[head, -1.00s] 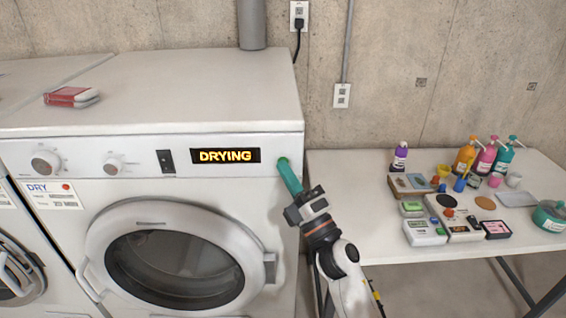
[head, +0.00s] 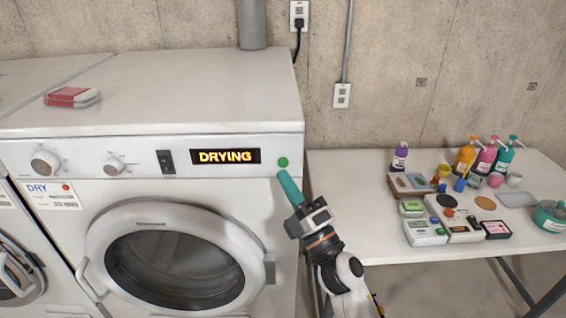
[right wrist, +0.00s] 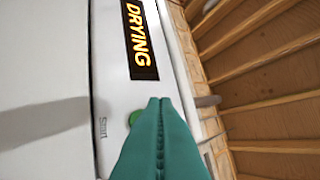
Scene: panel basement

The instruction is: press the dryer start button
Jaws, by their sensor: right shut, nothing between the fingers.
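The dryer (head: 190,95) is white, with a control panel along its front top edge. Its display (head: 225,156) reads DRYING in lit yellow letters. The round green start button (head: 283,162) is at the right end of the panel, and part of it shows in the right wrist view (right wrist: 134,117). My right gripper (head: 284,174) has teal fingers, shut and empty. In the right wrist view the shut fingers (right wrist: 155,102) partly cover the button. My left gripper is not in view.
A red and white box (head: 72,97) lies on the dryer top. The dryer's round door (head: 175,262) is shut. A white table (head: 400,262) to the right holds several bottles and small devices. A concrete wall (head: 420,60) stands behind.

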